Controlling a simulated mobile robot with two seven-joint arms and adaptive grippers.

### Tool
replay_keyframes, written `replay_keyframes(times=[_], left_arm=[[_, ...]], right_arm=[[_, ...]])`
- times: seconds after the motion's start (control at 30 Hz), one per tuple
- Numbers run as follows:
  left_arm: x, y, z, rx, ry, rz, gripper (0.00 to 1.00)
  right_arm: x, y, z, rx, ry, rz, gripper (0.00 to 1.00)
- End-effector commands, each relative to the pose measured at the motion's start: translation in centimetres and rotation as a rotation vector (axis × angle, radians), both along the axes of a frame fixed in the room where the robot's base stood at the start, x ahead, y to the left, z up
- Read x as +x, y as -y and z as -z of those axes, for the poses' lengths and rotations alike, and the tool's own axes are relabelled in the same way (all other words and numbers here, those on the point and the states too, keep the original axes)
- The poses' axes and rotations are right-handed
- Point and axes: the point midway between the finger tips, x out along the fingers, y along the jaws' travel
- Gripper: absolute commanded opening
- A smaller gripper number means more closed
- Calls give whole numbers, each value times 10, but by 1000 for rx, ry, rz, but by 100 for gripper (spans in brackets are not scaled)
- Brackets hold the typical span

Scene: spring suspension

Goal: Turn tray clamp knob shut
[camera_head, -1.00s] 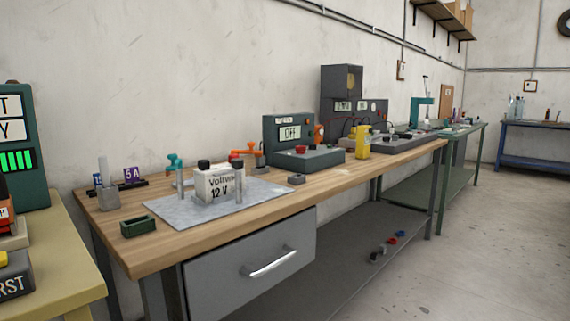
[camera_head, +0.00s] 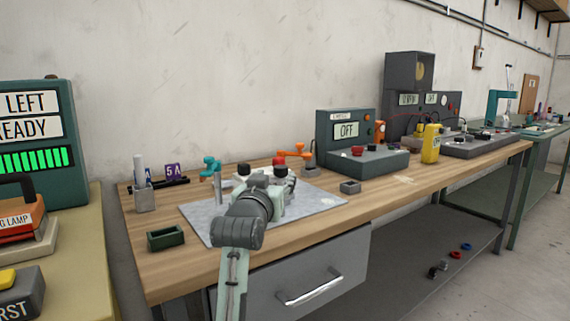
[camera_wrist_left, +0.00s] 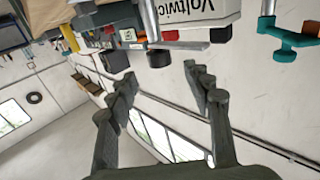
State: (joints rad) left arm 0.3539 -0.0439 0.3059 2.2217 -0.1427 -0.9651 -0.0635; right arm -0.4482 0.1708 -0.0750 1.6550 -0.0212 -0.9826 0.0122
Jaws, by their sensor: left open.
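The white battery (camera_wrist_left: 205,12) lettered "Voltwich" stands on the grey metal mat (camera_head: 325,205) on the wooden bench. In the wrist view a dark knob-like cylinder (camera_wrist_left: 159,57) and a grey bar (camera_wrist_left: 218,35) lie just beyond the fingertips, near the battery. I cannot tell for certain which part is the tray clamp knob.
A teal clamp (camera_head: 211,165) on a post stands left of the battery, and an orange-handled one (camera_head: 295,153) behind it. A small green tray (camera_head: 166,237) sits at front left. The green "OFF" unit (camera_head: 345,130) and a yellow bottle (camera_head: 431,145) stand to the right.

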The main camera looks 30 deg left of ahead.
Motion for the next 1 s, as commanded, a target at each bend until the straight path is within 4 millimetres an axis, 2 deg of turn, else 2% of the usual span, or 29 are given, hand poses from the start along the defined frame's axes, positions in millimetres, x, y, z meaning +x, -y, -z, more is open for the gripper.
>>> replay_keyframes(times=[0.17, 0.4, 0.53, 0.7, 0.93, 1.0], left_arm=[[13, -6, -1, 0, -1, 0, 51], [49, -20, -1, 0, -1, 0, 51], [64, -26, -1, 1, -1, 0, 51], [72, -30, 0, 1, -1, 0, 51], [72, -30, 0, 0, 0, 0, 51], [72, -30, 0, 0, 0, 0, 42]], right_arm=[[-3, 1, 2, -2, -4, -1, 40], [-14, 2, 15, -9, -20, -12, 40], [-20, 2, 23, -11, -29, -20, 40], [-20, 6, 28, -18, -29, -25, 40], [-13, 10, 25, -24, -18, -28, 40], [-13, 11, 25, -24, -18, -28, 40]])
